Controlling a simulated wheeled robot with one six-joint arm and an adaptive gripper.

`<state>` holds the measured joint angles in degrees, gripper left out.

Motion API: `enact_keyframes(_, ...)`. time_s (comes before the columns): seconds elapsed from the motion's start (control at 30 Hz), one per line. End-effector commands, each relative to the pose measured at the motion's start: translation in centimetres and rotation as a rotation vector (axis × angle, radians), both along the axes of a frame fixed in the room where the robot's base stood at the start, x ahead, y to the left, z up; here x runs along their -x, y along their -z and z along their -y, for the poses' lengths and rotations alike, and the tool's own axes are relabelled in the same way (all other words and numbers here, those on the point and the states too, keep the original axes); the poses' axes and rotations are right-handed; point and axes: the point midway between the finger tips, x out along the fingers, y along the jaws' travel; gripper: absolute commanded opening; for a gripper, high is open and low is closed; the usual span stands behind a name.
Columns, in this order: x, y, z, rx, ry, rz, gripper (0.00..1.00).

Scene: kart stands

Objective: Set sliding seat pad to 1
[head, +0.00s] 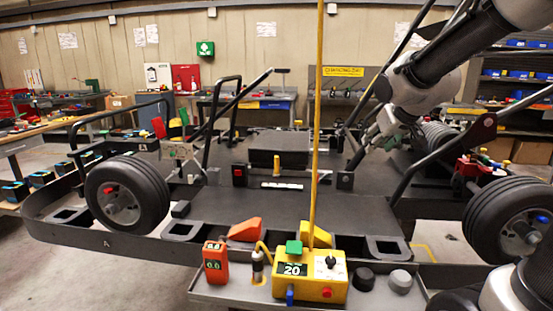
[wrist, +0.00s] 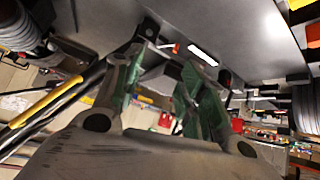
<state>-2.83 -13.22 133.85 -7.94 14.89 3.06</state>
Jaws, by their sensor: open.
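A dark raised block (head: 279,158), which looks like the sliding seat pad, sits in the middle of the kart's black floor. A small white strip (head: 281,186) lies in front of it; the strip also shows in the wrist view (wrist: 203,53). I cannot read its marks or the pad's setting. My gripper (head: 360,155) is to the right of the block and apart from it, pointing down and left. In the wrist view my gripper (wrist: 160,75) shows two green-lined fingers spread apart with nothing held. The fingers hide part of the kart beyond them.
A yellow upright pole (head: 319,110) stands in front of the kart. A yellow box reading 20 (head: 309,275) and an orange meter (head: 215,262) are on the near tray. Black tubes rise beside the floor. Wheels (head: 127,194) stand at both sides.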

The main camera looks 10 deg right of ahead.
Motion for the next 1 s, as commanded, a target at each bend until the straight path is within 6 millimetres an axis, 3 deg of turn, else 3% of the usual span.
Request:
enact_keyframes(0.03,-3.5,0.7,-0.8,0.001,-0.025,0.039,0.41)
enact_keyframes(0.2,-14.7,2.7,-4.7,-0.020,-0.130,0.235,0.41)
enact_keyframes(0.4,-24.5,7.6,-10.9,-0.101,-0.273,0.451,0.41)
enact_keyframes(0.53,-28.1,11.7,-14.9,-0.181,-0.361,0.576,0.41)
enact_keyframes(0.7,-29.7,15.9,-18.4,-0.275,-0.440,0.688,0.41)
enact_keyframes(0.8,-29.8,17.1,-19.4,-0.309,-0.462,0.723,0.41)
enact_keyframes(1.0,-31.1,17.4,-20.5,-0.324,-0.473,0.742,0.41)
